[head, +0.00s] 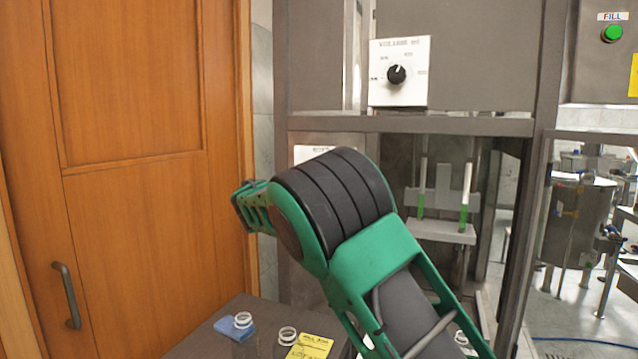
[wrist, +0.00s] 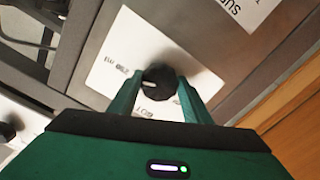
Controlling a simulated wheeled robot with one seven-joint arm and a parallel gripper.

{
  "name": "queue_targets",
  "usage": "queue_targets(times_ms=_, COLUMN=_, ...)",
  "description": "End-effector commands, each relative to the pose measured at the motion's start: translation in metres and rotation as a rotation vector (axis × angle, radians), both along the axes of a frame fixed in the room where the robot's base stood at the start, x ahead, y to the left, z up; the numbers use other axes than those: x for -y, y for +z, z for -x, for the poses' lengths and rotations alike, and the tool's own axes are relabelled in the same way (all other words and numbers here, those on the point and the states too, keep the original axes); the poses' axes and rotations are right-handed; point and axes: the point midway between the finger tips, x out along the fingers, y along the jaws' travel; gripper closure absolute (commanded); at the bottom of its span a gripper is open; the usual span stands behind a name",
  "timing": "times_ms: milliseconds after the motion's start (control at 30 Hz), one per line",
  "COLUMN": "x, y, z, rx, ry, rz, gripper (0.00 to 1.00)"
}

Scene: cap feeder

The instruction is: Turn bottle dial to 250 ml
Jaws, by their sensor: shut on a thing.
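In the wrist view, my gripper (wrist: 158,88) is shut on a black round knob (wrist: 157,76) with a pale pointer mark. One finger is on each side of the knob. In the head view my arm hides the gripper and this knob. A white plate (head: 304,152) there shows only partly behind my arm. Higher up, a second white dial plate (head: 382,98) carries a black knob (head: 397,75), pointer up, with nothing touching it.
A wooden door (head: 130,110) stands at the left. A low dark table (head: 237,312) holds white caps (head: 288,335), a blue block (head: 232,329) and a yellow note (head: 311,347). A green FILL button (head: 613,34) is at upper right. Steel frame posts flank the dials.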

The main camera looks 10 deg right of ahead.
Motion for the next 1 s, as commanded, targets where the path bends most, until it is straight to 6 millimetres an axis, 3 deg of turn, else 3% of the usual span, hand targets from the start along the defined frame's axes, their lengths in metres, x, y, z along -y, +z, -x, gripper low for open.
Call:
queue_targets(times_ms=433, x=0.001, y=-0.005, z=0.000, rx=-0.005, ry=-0.002, rz=-0.008, gripper=0.78)
queue_targets(times_ms=467, x=0.001, y=-0.005, z=0.000, rx=-0.005, ry=-0.002, rz=-0.008, gripper=0.49)
queue_targets(times_ms=500, x=0.001, y=-0.005, z=0.000, rx=-0.004, ry=-0.002, rz=-0.008, gripper=0.39)
queue_targets(times_ms=533, x=0.001, y=-0.004, z=0.000, rx=-0.003, ry=-0.002, rz=-0.007, gripper=0.37)
queue_targets(times_ms=833, x=-0.001, y=-0.001, z=0.001, rx=0.002, ry=0.000, rz=-0.007, gripper=0.37)
queue_targets(times_ms=1000, x=-0.011, y=-0.001, z=0.013, rx=0.002, ry=0.002, rz=-0.007, gripper=0.37)
